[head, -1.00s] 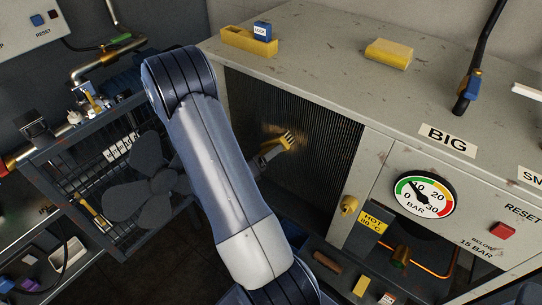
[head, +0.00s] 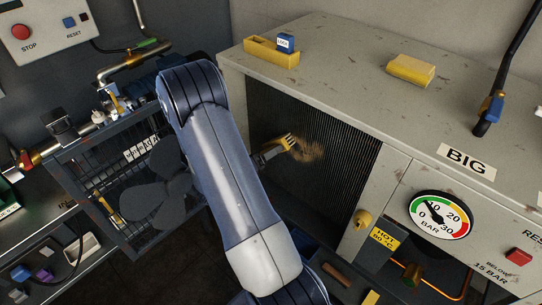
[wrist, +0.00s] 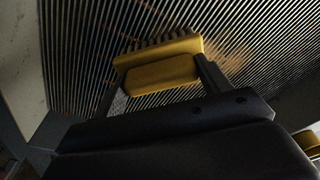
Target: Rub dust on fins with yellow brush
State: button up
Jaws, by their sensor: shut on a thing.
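The yellow brush (head: 285,142) is in my gripper (head: 272,152), which is shut on it, in front of the fins. The fins (head: 335,180) are a dark panel of fine upright ribs in the open front of the grey cabinet. A brown dust patch (head: 310,151) lies on the fins just right of the brush in the head view. The wrist view shows the brush (wrist: 160,65) between the two fingers, its dark bristles towards the fins (wrist: 90,40), with brown dust (wrist: 225,60) beside it. I cannot tell whether the bristles touch.
A yellow tray with a blue lock block (head: 285,43) and a yellow sponge-like block (head: 410,69) sit on the cabinet top. A yellow knob (head: 362,219), a HOT label (head: 383,240) and a pressure gauge (head: 440,214) are to the right. A black fan (head: 165,190) is left of my arm.

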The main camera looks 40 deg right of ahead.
jog(key=shift+w, duration=0.75)
jog(key=shift+r+p, duration=0.9)
jog(key=shift+r, duration=0.1)
jog(key=shift+s+d+f, duration=0.1)
jog(key=shift+s, duration=1.2)
jog(key=shift+s+d+r, duration=0.55)
jog(key=shift+s+r, duration=0.55)
jog(key=shift+s, duration=5.95)
jog(key=shift+w+a+f+p, duration=0.15)
jog(key=shift+w+p, duration=0.25)
jog(key=shift+w, duration=2.4)
jog(key=shift+w+a+r+p, duration=0.1)
jog(key=shift+w+a+p, duration=0.25)
jog(key=shift+w, duration=2.45)
jog(key=shift+w+a+f+p, duration=0.1)
jog(key=shift+w+p, duration=0.35)
jog(key=shift+w, duration=2.35)
